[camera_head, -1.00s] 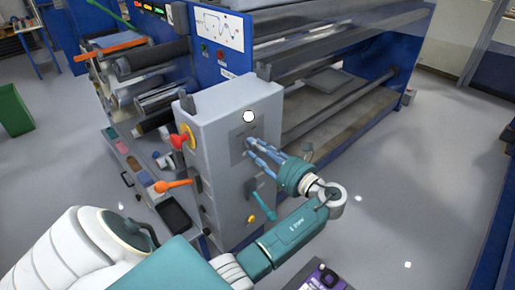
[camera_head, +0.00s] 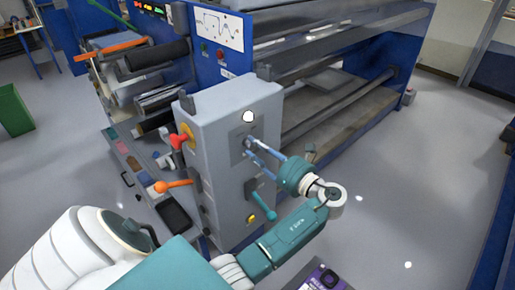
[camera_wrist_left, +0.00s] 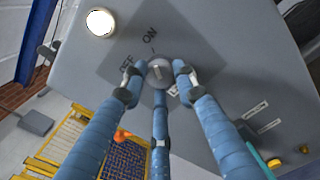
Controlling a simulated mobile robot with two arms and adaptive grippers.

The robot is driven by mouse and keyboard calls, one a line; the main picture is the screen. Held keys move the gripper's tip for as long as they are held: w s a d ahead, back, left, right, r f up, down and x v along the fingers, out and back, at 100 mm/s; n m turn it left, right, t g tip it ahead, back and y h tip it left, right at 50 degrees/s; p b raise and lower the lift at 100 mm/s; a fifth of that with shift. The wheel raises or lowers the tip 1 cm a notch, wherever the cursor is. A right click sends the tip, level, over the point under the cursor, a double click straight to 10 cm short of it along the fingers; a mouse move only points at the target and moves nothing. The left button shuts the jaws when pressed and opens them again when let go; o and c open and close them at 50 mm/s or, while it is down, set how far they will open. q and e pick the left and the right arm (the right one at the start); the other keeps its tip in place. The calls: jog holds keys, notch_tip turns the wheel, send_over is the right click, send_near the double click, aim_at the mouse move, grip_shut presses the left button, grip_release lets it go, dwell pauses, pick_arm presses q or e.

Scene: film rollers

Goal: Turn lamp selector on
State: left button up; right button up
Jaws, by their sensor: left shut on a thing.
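The lamp selector is a small round grey knob (camera_wrist_left: 158,73) on a dark plate with OFF and ON labels on the grey control box (camera_head: 237,105). In the left wrist view its pale mark appears to point roughly towards ON, but it is small. My left gripper (camera_wrist_left: 160,78) has its blue fingers shut around the knob, two from the sides and one from below. In the head view the left gripper (camera_head: 249,147) reaches the box's front face from the right. A round lamp (camera_head: 248,116) above the selector looks bright white; it also shows in the left wrist view (camera_wrist_left: 100,22). My right gripper is out of view.
A teal lever (camera_head: 264,200) is below the gripper on the box. A red knob (camera_head: 179,139) and an orange lever (camera_head: 173,186) stick out at its left side. Rollers (camera_head: 155,80) fill the machine behind. The floor right of the box is open.

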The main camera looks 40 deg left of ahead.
pick_arm(q)
jog(key=o, duration=1)
jog(key=shift+s+f, duration=0.1)
jog(key=shift+f, duration=0.3)
jog(key=shift+c, duration=0.2)
jog(key=shift+o, duration=0.9)
jog(key=shift+r, duration=0.15)
jog(key=d, duration=1.2)
jog(key=shift+s, duration=0.45)
